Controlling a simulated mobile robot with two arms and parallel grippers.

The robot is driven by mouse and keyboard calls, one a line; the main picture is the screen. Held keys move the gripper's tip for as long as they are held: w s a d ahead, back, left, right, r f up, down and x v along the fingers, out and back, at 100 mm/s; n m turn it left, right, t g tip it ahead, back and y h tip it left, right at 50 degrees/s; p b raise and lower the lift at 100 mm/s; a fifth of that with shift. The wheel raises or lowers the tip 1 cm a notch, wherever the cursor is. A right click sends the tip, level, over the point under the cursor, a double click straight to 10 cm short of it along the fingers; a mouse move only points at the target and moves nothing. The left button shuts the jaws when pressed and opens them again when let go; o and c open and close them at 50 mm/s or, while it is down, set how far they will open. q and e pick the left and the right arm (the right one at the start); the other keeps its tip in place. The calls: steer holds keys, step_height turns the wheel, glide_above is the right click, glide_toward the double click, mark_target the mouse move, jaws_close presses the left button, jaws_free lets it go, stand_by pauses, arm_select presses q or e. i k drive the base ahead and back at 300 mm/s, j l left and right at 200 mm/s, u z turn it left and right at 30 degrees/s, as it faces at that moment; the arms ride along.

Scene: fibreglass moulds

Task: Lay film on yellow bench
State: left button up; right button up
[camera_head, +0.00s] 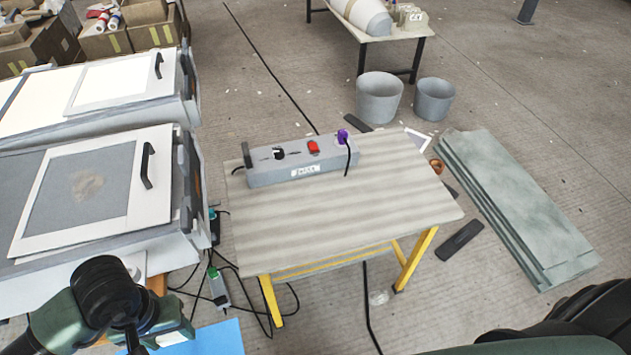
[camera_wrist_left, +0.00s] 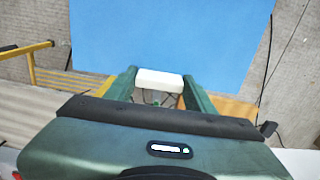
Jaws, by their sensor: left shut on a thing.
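The yellow bench (camera_head: 350,222) stands in the middle of the head view, with a striped pale top and yellow legs. A blue film sheet (camera_head: 222,338) shows at the bottom of the head view, in front of and left of the bench. In the left wrist view the film (camera_wrist_left: 170,35) spreads flat beyond the fingers. My left gripper (camera_wrist_left: 160,82) is shut on the film at a white piece (camera_wrist_left: 160,77) between its fingers. The film is apart from the bench top in the head view. My right gripper is out of view.
A grey switch box (camera_head: 302,165) with a red switch and purple plug sits along the bench's back edge. The front of the top is clear. Grey moulds (camera_head: 100,185) stand left. Cables and a power strip (camera_head: 218,287) lie on the floor. Green-grey boards (camera_head: 520,205) lie right.

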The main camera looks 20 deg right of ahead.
mark_target(400, 189)
steer(key=i+l+u, duration=0.1)
steer(key=l+u, duration=0.2)
steer(key=l, duration=0.9)
steer(key=l+u, duration=0.35)
steer(key=l, duration=1.75)
steer(key=k+l, duration=0.1)
steer(key=l, duration=1.7)
steer(key=k+u, duration=0.05)
